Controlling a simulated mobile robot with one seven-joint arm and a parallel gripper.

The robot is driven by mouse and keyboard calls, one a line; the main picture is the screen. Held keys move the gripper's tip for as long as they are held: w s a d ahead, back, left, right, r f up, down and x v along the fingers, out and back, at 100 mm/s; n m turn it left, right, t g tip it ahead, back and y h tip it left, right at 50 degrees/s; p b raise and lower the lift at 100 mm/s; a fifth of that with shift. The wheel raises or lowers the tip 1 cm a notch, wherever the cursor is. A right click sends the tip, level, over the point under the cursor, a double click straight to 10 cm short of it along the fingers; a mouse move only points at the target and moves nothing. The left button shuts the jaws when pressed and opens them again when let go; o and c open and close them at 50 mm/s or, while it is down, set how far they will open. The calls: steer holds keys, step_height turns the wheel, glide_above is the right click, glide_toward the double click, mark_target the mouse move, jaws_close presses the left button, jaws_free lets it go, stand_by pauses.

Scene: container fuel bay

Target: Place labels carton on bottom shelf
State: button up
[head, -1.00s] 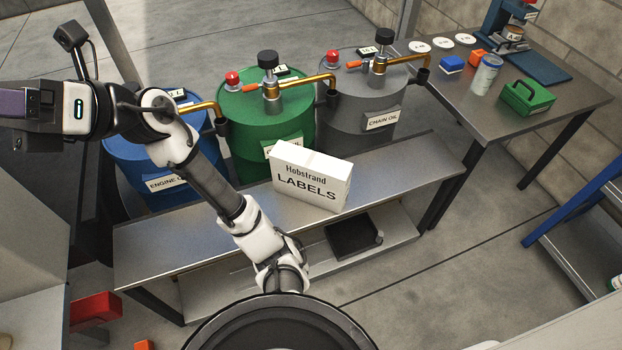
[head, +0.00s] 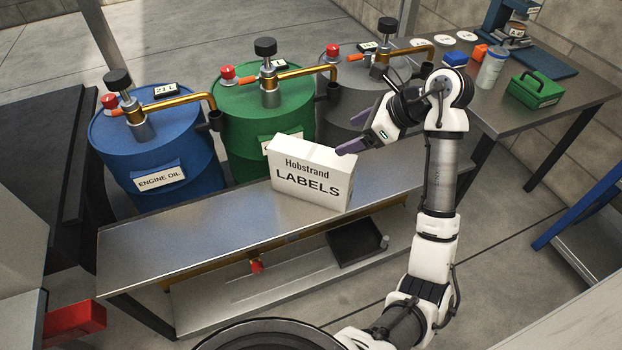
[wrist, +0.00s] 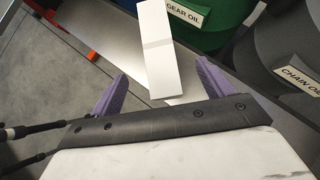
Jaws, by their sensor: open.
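The white labels carton (head: 308,172), printed "Hobstrand LABELS", stands upright on the steel bench top (head: 215,222), in front of the green drum. In the wrist view the carton (wrist: 160,50) shows as a white top face with a lengthwise shape, lying ahead of and between the finger directions. My gripper (wrist: 160,88) is open and empty, with its purple fingers apart. In the head view my gripper (head: 362,138) is just right of and slightly above the carton, apart from it as far as I can tell. The bottom shelf (head: 290,275) is below the bench top.
A black tray (head: 355,243) sits on the bottom shelf's right part, and a red-tipped item (head: 257,266) shows left of it. Blue (head: 155,150), green (head: 250,105) and grey drums with pumps stand behind the bench. A side table (head: 500,105) holds a green box and small items.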

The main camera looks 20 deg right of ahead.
mark_target(313, 152)
steer(key=x, duration=0.8)
steer(key=shift+x, duration=2.65)
steer(key=shift+s+a+r+p, duration=0.1)
steer(key=shift+s+p, duration=0.05)
steer(key=shift+p, duration=0.15)
jaws_close()
